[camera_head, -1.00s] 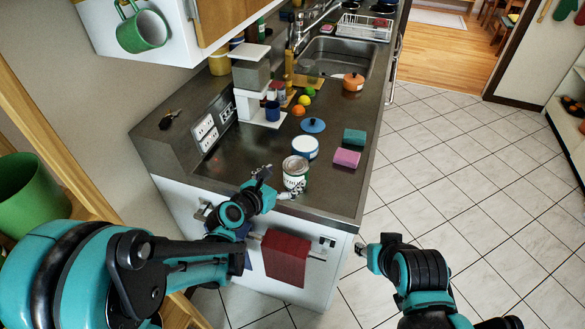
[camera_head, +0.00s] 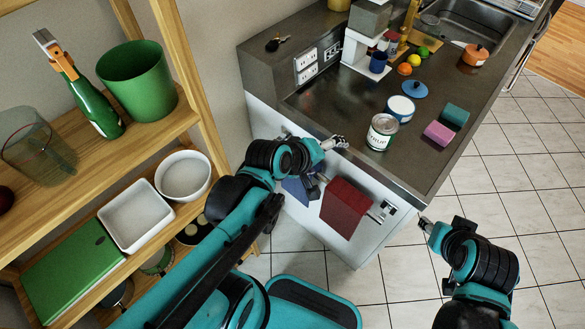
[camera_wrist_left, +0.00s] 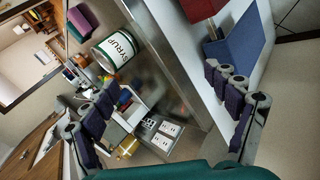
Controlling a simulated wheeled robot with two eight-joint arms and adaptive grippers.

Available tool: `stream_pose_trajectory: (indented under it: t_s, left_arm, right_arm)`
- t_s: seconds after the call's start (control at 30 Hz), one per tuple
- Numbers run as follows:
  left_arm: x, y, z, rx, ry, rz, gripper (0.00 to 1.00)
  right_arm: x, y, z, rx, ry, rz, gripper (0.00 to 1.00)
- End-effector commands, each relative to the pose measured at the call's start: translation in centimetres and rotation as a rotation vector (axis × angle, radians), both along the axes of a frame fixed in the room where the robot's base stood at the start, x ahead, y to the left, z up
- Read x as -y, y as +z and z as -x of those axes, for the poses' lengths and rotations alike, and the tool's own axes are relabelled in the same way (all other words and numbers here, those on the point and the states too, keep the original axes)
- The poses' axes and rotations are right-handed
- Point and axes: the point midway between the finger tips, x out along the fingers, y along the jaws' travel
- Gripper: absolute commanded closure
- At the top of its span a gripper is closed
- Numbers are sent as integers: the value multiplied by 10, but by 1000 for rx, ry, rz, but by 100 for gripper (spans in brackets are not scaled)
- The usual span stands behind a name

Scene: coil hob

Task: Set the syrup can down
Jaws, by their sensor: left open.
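The syrup can (camera_head: 381,132) is white and green with a metal lid. It stands upright on the dark counter (camera_head: 330,108) near its front edge, in front of the white pot. The left wrist view shows the can (camera_wrist_left: 114,50) too, with its SYRUP label tilted in the picture. My left gripper (camera_head: 327,156) is at the counter's front edge, left of the can. Its fingers are spread, with nothing between them, and a gap separates them from the can. My right gripper (camera_head: 428,226) is low, beyond the counter's right corner; its fingers are too small to judge.
A white pot (camera_head: 400,108), a blue lid (camera_head: 414,89), a pink sponge (camera_head: 438,133) and a green sponge (camera_head: 454,115) stand near the can. A red towel (camera_head: 345,207) hangs on the counter front. Wooden shelves (camera_head: 45,190) stand close on the left.

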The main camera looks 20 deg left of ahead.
Motion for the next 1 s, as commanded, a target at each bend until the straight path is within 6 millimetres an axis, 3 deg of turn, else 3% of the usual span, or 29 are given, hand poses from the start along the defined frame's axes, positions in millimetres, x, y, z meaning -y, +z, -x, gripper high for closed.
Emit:
stream_pose_trajectory:
  t_s: [0.1, 0.3, 1.0]
  left_arm:
    - [-25, 0, 36, 17, -265, -376, 13]
    - [-55, 1, 70, -1, -557, -744, 13]
    - [-60, 1, 75, -6, -613, -807, 13]
  right_arm:
    - [0, 0, 0, 0, 0, 0, 60]
    - [0, 0, 0, 0, 0, 0, 60]
    - [0, 0, 0, 0, 0, 0, 60]
